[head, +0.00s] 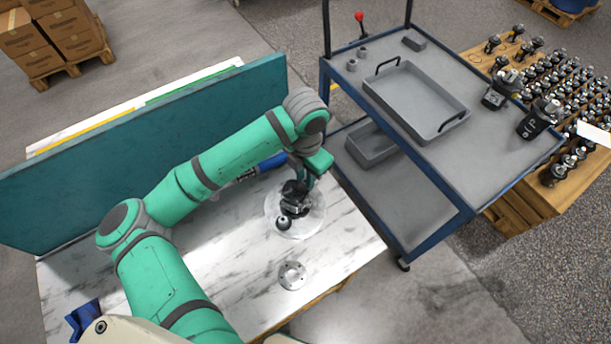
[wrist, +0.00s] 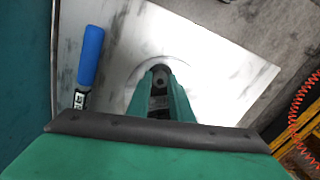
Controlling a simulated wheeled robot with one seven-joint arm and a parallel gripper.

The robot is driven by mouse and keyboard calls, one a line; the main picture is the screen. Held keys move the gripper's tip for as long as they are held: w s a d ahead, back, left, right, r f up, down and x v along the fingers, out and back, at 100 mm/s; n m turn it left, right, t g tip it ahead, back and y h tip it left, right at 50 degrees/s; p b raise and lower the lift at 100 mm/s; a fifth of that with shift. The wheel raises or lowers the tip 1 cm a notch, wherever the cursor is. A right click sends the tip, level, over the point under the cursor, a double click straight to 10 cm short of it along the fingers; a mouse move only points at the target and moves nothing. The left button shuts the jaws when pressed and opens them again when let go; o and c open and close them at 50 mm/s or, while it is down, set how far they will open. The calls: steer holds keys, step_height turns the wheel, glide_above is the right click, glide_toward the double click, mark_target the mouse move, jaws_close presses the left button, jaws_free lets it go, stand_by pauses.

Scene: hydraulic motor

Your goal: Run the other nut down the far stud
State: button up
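A dark hydraulic motor (head: 284,223) stands on a pale round disc (head: 313,222) on the marble-topped bench. My gripper (head: 299,186) is down at the motor's top and hides much of it. In the wrist view my gripper's two green fingers (wrist: 161,82) point down over the disc (wrist: 135,84), with dark and grey metal parts showing between them. I cannot make out a nut or the far stud, nor whether the fingers grip anything.
A blue-handled tool (head: 272,162) lies left of my gripper, close by; its handle shows in the wrist view (wrist: 90,55). A round flange (head: 292,275) lies on the bench's near side. A teal panel (head: 150,150) stands behind. A blue cart (head: 321,90) with a grey tray (head: 462,120) stands right.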

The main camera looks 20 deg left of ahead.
steer(key=shift+o, duration=0.2)
steer(key=n, duration=0.4)
steer(key=shift+d, duration=0.1)
steer(key=n, duration=0.4)
steer(key=shift+n, duration=0.3)
steer(key=shift+c, duration=0.7)
jaws_close()
steer(key=m, duration=0.5)
steer(key=shift+m, duration=0.4)
steer(key=m, duration=0.4)
steer(key=shift+m, duration=0.3)
